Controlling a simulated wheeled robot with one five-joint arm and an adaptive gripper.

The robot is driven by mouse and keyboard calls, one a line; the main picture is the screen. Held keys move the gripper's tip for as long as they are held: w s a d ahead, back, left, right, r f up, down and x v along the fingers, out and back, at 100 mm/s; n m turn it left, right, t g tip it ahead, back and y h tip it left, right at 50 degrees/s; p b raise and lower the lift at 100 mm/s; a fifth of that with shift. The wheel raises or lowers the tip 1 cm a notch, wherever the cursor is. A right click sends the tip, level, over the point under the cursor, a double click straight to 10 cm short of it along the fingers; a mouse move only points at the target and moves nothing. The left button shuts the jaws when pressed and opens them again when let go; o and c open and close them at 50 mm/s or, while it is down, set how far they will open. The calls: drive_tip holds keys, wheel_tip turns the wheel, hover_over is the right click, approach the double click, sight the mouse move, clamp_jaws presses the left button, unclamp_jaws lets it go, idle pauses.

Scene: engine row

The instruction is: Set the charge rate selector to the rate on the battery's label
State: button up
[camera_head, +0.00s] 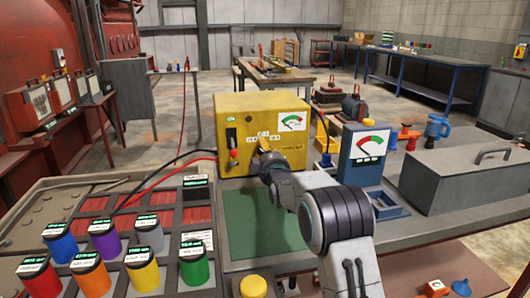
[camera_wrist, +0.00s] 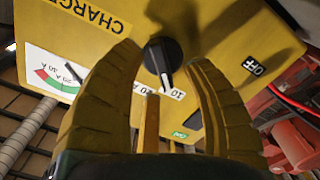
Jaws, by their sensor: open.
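The yellow charger (camera_head: 285,108) stands on the bench, with a dial meter (camera_head: 292,121) on its front. In the wrist view its face is tilted, with CHARGE and OFF labels. The black selector knob (camera_wrist: 162,55) has a white pointer mark directed toward the 10 label (camera_wrist: 172,93); a 20 A label is beside it. My gripper (camera_wrist: 166,58) is open, with its yellow fingers on either side of the knob; contact cannot be told. In the head view my gripper (camera_head: 265,150) is at the charger's front and hides the knob. I cannot pick out the battery's label or read a rate on it.
Several coloured canisters (camera_head: 103,239) stand in a tray at front left. Red and black cables (camera_head: 160,178) run left from the charger. A blue meter box (camera_head: 364,153) and a grey toolbox (camera_head: 468,175) stand right.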

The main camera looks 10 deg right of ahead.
clamp_jaws()
idle(0.4)
drive_tip(key=shift+m+b, duration=0.3)
drive_tip(key=shift+b, duration=0.2)
drive_tip(key=shift+d+m+b, duration=0.2)
drive_tip(key=shift+m+b, duration=2.6)
drive_tip(key=shift+b, duration=0.3)
drive_tip(key=shift+d+m+b, duration=0.15)
drive_tip(key=shift+m+b, duration=2.65)
drive_tip(key=shift+b, duration=0.3)
unclamp_jaws()
drive_tip(key=shift+f, duration=0.1)
